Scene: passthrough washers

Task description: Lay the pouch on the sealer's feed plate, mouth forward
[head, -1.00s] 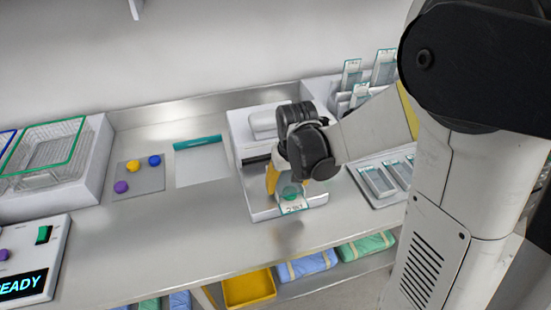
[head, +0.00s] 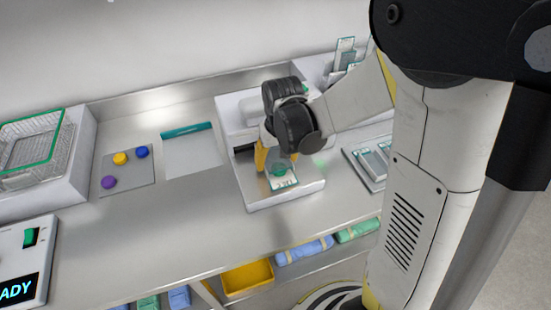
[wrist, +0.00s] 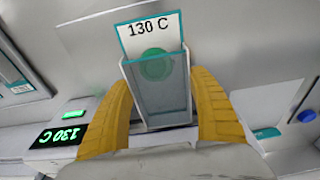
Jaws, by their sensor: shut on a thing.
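The pouch (head: 283,180) is clear with teal edges, a green disc inside and a white end strip reading "130 C"; it also shows in the wrist view (wrist: 158,98). My gripper (head: 272,160) is shut on it, with yellow fingers at either side in the wrist view (wrist: 163,105). The white sealer (head: 230,108) stands behind, and its grey feed plate (head: 308,186) lies under the pouch in the head view. I cannot tell whether the pouch touches the plate. Its far part is hidden by my gripper. The sealer's display (wrist: 62,134) reads 130 C beside a green light.
A tray of pouches (head: 366,165) lies right of the sealer, with a rack (head: 345,55) behind. To the left are a teal-edged sheet (head: 192,155), a mat with coloured knobs (head: 127,180) and a wire basket (head: 35,145). The counter in front is clear.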

